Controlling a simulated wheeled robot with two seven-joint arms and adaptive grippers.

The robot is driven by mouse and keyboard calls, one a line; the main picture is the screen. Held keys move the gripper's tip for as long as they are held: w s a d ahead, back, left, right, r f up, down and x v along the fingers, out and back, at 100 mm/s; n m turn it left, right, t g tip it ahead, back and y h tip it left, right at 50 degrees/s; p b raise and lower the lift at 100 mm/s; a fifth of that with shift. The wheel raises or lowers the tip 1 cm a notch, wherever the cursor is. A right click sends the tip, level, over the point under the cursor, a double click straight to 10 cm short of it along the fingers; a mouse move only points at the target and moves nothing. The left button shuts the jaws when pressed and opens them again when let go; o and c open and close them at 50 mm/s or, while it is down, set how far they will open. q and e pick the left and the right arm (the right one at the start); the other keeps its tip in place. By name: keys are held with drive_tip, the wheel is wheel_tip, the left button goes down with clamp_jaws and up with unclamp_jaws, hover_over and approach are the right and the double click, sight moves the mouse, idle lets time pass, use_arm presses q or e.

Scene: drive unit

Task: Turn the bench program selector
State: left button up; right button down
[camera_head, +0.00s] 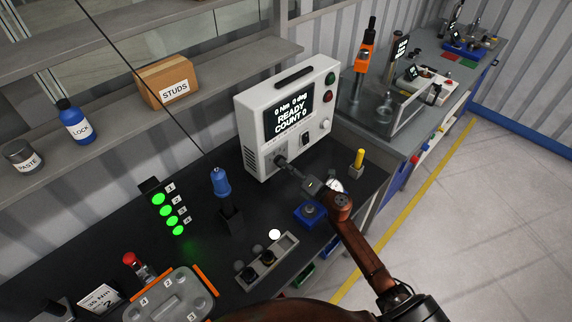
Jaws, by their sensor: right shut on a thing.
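The white controller box (247,140) stands at the back of the black bench, its screen reading "0 Nm 0 deg READY COUNT 0". The program selector, a dark knob (280,159), is low on the box's front, partly hidden by my gripper. My right gripper (285,165) is shut on the selector, its arm reaching in from the lower right. The knob's pointer and markings are too small and covered to read. My left gripper is not in view.
Close by are a yellow-handled tool (358,160), a blue block (310,213), a blue driver (221,184) in a black holder and a grey knob tray (266,262). Four-position green lights (168,212) are lit at left. A grey housing (168,299) lies in front.

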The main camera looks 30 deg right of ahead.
drive_tip(key=shift+d+m, duration=0.1)
drive_tip(key=shift+m, duration=0.3)
drive_tip(key=c, duration=2)
unclamp_jaws()
drive_tip(key=shift+o, duration=0.2)
drive_tip(key=v, duration=1.2)
